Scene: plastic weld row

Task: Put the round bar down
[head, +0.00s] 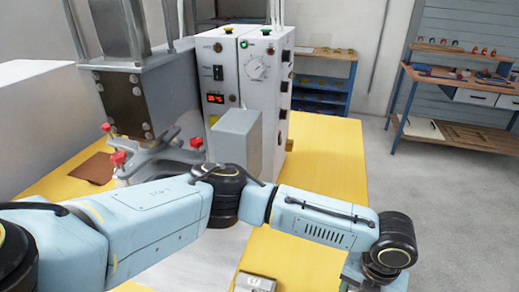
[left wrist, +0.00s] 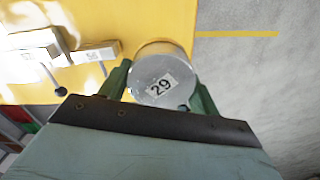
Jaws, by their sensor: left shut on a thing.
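The round bar (left wrist: 160,84) is seen end-on in the left wrist view, with a grey end face and a white label reading 29. My left gripper (left wrist: 158,90) has its green fingers on either side of the bar and is shut on it. The bar is over the yellow table top (left wrist: 105,15) near its edge; I cannot tell whether it touches the table. In the head view my left arm reaches across to the lower right, and its gripper and the bar are not visible there. My right gripper is in neither view.
A welding machine with a control box (head: 248,85) stands on the yellow table (head: 335,155). Labelled pale blocks (left wrist: 95,54) lie left of the bar. A labelled metal block (head: 255,283) sits at the bottom. Grey floor (left wrist: 270,90) lies beyond the table edge. A workbench (head: 455,75) stands farther back.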

